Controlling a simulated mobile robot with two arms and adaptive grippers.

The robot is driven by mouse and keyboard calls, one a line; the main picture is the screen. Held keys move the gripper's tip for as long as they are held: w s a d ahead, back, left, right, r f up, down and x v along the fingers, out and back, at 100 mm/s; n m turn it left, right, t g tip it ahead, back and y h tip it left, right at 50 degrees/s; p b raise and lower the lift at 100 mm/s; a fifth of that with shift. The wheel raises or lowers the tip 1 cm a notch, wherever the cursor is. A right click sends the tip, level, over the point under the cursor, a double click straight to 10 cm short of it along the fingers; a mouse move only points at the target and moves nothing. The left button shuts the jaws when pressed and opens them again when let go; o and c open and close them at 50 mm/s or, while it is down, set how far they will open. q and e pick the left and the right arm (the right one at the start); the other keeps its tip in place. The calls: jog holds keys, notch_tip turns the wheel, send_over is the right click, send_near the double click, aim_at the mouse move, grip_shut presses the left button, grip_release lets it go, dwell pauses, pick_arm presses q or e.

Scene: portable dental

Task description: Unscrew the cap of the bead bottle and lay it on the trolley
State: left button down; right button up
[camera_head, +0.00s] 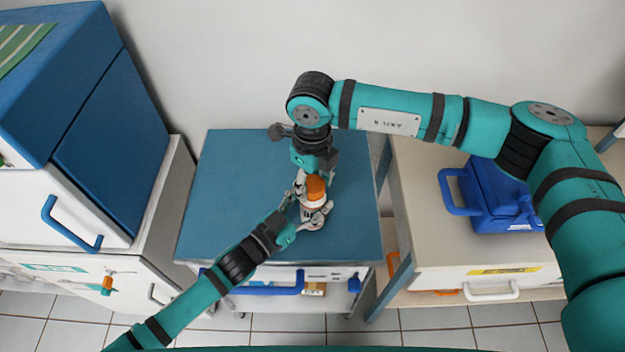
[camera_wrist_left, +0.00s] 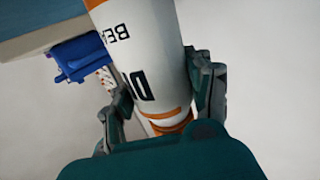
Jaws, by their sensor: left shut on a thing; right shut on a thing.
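The bead bottle (camera_head: 312,218) is white with orange bands and stands upright above the middle right of the blue-topped trolley (camera_head: 240,170). Its orange cap (camera_head: 316,188) is at the top of the bottle. My left gripper (camera_head: 305,212) reaches in from the lower left and is shut around the bottle's body. In the left wrist view the bottle (camera_wrist_left: 145,50) fills the space between the fingers (camera_wrist_left: 163,90), with dark lettering on it. My right gripper (camera_head: 314,179) comes down from above and is shut on the cap. The fingers partly hide cap and bottle, so I cannot tell whether the threads are loose.
The trolley top is bare around the bottle, with most free room on the left. A beige table (camera_head: 430,225) with a blue case (camera_head: 500,195) stands to the right. A white cabinet with a large blue box (camera_head: 110,150) stands to the left. A wall is behind.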

jog(key=n, duration=1.2)
jog(key=shift+r+n, duration=0.1)
jog(key=shift+n, duration=0.3)
jog(key=n, duration=0.4)
jog(key=shift+r, duration=0.15)
jog(key=shift+r, duration=0.95)
